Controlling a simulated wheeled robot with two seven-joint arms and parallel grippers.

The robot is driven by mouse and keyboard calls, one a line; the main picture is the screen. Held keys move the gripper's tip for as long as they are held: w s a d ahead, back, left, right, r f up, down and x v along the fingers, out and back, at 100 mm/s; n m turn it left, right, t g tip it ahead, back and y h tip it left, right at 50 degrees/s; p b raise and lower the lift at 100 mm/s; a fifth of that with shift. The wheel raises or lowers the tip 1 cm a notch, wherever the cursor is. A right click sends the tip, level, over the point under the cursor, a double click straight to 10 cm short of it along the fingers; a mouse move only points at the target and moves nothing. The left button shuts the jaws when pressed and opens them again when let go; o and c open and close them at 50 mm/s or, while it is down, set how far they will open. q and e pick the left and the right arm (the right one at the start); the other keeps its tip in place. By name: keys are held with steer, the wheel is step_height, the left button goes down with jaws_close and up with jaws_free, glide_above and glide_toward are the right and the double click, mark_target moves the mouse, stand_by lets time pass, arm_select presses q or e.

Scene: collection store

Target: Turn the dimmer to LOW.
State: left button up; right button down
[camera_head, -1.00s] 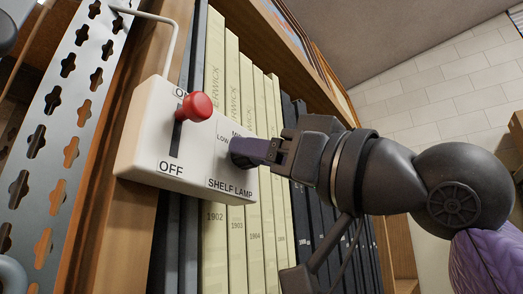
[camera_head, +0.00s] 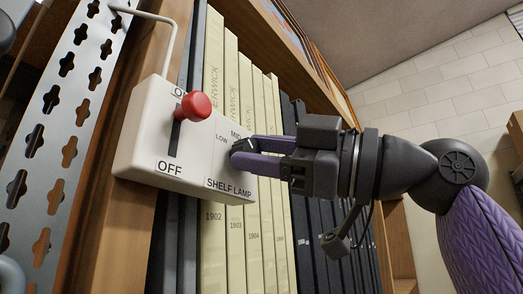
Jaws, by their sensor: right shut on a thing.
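The white control box (camera_head: 142,152) is fixed at the shelf edge, its face marked "SHELF LAMP". The dimmer knob (camera_head: 239,147), a dark knob on the right part of the box, is mostly covered by my fingers. The labels LOW (camera_head: 222,138) and MID (camera_head: 236,134) show above it; which one its pointer faces is hidden. My right gripper (camera_head: 246,153) comes in from the right and is shut on the dimmer knob. A red-knobbed switch lever (camera_head: 196,107) stands in a slot left of the dimmer, near the upper end, away from OFF. My left gripper is not in view.
Pale bound volumes (camera_head: 233,95) and dark ones (camera_head: 295,115) stand on the shelf behind the box. A perforated metal upright (camera_head: 73,95) is at the left. A cable (camera_head: 173,38) runs up from the box. Open room lies to the right.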

steer(key=shift+n+g, duration=0.4)
steer(key=shift+n, duration=0.5)
steer(key=shift+c, duration=1.3)
jaws_free()
steer(key=b+v, duration=0.3)
steer(key=v, duration=0.7)
steer(key=shift+r, duration=0.15)
